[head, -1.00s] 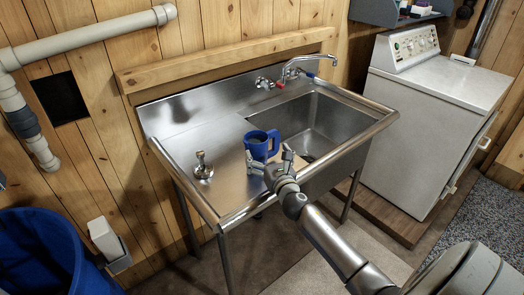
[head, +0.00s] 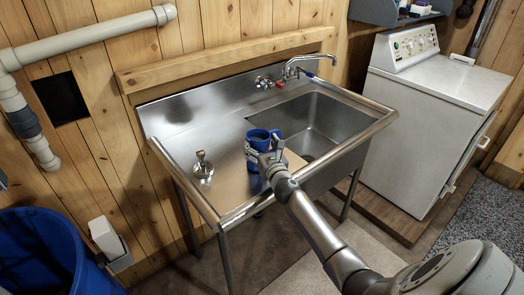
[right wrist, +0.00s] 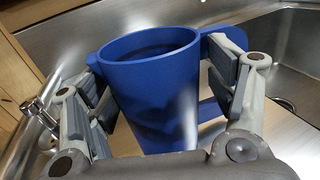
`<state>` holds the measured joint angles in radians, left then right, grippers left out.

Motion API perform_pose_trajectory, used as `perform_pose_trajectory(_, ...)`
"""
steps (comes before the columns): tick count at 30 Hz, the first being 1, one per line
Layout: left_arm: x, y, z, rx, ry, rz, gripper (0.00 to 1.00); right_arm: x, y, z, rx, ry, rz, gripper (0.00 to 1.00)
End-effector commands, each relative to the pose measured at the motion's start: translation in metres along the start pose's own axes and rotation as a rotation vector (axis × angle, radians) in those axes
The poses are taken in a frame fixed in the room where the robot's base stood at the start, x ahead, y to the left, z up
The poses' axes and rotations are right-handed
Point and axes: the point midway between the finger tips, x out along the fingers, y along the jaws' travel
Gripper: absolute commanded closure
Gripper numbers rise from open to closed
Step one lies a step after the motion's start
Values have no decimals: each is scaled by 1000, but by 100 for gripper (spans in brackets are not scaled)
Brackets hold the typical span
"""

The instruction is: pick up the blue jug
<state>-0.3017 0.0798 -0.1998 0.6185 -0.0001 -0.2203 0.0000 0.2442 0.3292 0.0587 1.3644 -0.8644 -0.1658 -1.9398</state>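The blue jug (head: 257,137) stands upright on the flat steel drainboard of the sink, just left of the basin. My right gripper (head: 264,151) is at the jug, with its fingers spread on either side of it. In the right wrist view the jug (right wrist: 155,95) fills the space between the fingers, and its handle is partly hidden behind the right finger. A gap shows between the right finger and the jug's wall; contact on the left side is unclear. My left gripper is not in view.
The sink basin (head: 325,122) lies right of the jug, with a faucet (head: 300,65) behind it. A metal drain fitting (head: 203,167) stands on the drainboard to the left. A white washing machine (head: 425,100) is at the right and a blue bin (head: 40,255) at lower left.

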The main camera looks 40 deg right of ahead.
Motion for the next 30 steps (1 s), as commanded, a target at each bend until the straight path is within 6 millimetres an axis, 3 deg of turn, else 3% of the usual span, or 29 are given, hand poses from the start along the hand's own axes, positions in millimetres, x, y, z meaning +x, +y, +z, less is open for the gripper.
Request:
perform_pose_trajectory(2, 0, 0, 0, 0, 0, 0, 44, 0, -1, -1, -1, 1, -1, 40)
perform_pose_trajectory(10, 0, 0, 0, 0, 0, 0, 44, 0, -1, -1, -1, 1, -2, 75)
perform_pose_trajectory(23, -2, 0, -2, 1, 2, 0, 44, 1, 0, 10, -5, -6, 1, 76)
perform_pose_trajectory(30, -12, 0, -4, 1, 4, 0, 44, -1, 1, 41, -9, -8, 3, 76)
